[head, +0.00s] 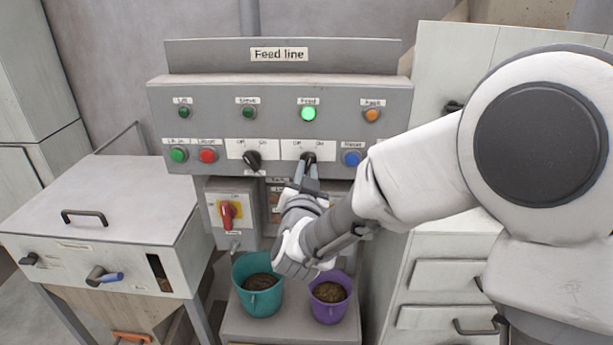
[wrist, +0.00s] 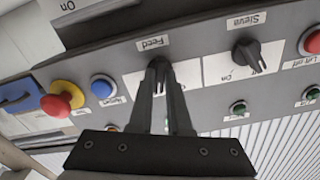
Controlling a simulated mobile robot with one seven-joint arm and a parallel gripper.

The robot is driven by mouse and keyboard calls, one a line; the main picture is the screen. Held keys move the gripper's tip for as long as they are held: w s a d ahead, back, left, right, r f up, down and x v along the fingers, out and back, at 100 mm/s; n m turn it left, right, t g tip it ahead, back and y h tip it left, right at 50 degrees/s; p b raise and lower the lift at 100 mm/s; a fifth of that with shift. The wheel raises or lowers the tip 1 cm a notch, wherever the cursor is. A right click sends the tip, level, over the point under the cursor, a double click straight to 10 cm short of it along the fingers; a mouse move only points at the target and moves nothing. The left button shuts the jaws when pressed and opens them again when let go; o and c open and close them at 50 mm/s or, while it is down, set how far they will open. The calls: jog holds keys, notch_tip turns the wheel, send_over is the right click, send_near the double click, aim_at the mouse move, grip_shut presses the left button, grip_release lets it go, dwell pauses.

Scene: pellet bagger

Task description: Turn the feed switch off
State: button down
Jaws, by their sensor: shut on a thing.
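The feed switch (head: 309,157) is a black rotary knob on a white plate marked Off at left and On at right, on the grey Feed line panel (head: 285,96). My gripper (head: 308,168) is shut on this knob from the front and hides part of it. In the wrist view, turned round, the fingers of my gripper (wrist: 161,72) sit on the feed switch (wrist: 159,63) by the Feed label. The knob's exact angle is hard to tell. The feed lamp (head: 308,114) above it glows bright green.
The similar sieve switch (head: 253,161) is to the left, and the blue reset button (head: 352,159) close to the right. A red rotary handle (head: 228,213) is below left. A teal bucket (head: 258,287) and a purple bucket (head: 329,298) stand below my gripper.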

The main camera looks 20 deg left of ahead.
jog(key=n+b, duration=0.2)
jog(key=n, duration=0.2)
jog(key=shift+n, duration=0.3)
jog(key=n, duration=0.5)
jog(key=shift+d, duration=0.15)
dwell(0.3)
jog(key=c, duration=0.9)
grip_release()
jog(key=shift+w, duration=0.1)
jog(key=shift+o, duration=0.2)
jog(key=shift+s, duration=0.2)
